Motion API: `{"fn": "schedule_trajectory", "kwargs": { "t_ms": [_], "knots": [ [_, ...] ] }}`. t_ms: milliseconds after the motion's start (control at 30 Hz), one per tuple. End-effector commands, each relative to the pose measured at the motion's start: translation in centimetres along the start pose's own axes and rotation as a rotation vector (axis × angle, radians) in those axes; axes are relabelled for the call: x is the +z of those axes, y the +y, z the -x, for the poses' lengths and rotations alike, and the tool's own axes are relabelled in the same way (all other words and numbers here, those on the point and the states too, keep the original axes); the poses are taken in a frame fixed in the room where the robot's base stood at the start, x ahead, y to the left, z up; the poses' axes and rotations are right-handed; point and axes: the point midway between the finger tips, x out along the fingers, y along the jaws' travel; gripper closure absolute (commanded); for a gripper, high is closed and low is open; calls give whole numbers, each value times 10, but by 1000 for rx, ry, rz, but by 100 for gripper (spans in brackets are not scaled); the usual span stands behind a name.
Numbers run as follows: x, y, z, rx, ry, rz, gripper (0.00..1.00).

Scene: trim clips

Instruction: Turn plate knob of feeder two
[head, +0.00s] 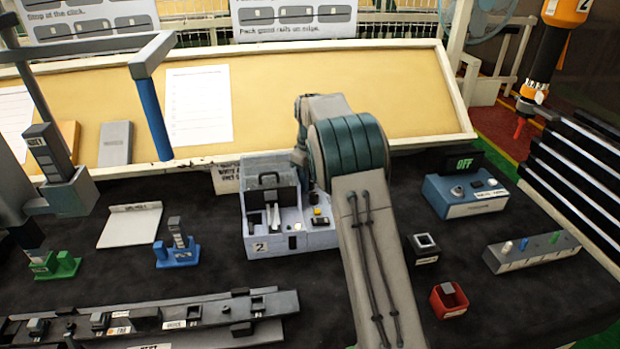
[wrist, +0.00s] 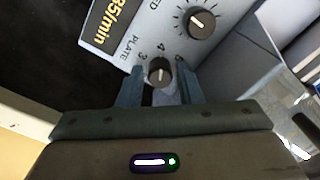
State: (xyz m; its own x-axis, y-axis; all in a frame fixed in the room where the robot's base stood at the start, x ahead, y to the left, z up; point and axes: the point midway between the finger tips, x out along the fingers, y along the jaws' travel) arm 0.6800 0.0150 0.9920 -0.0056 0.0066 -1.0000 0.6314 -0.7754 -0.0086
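Feeder two (head: 290,242) is a light grey box marked "2" on the dark bench in the head view, partly hidden by my arm. In the wrist view a panel (wrist: 175,35) carries a yellow display reading "35/min" and two knobs. The plate knob (wrist: 160,71) is small, dark and round, with a white pointer line near upright, between numbers 3, 4 and 5. My gripper (wrist: 160,80) is open, with one finger on each side of this knob. Small gaps show between knob and fingers. In the head view its fingertips and the knobs are hidden or too small to tell.
The larger speed knob (wrist: 201,22) sits close above and right of the plate knob. On the bench, a blue box (head: 465,197) with a display reading "OFF" and a red bin (head: 448,300) stand to the right. A rail fixture (head: 150,315) lies front left.

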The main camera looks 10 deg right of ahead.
Motion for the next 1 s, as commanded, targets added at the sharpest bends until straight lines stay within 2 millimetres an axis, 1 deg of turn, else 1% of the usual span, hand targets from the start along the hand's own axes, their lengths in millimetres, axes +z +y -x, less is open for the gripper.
{"fn": "schedule_trajectory", "kwargs": {
  "t_ms": [200, 233, 333, 367, 567, 733, 867, 1000],
  "knots": [
    [0, 0, 0, 0, 0, 0, 68],
    [0, 0, 0, 0, 0, 0, 70],
    [0, 0, 0, 0, 0, 0, 98],
    [0, 0, 0, 0, 0, 0, 100],
    [0, 0, 0, 0, 0, -6, 100],
    [0, 0, 0, -1, 0, -46, 100],
    [0, 0, 1, -1, 1, -112, 100],
    [0, 0, 1, 0, 3, -218, 100]
  ]
}}
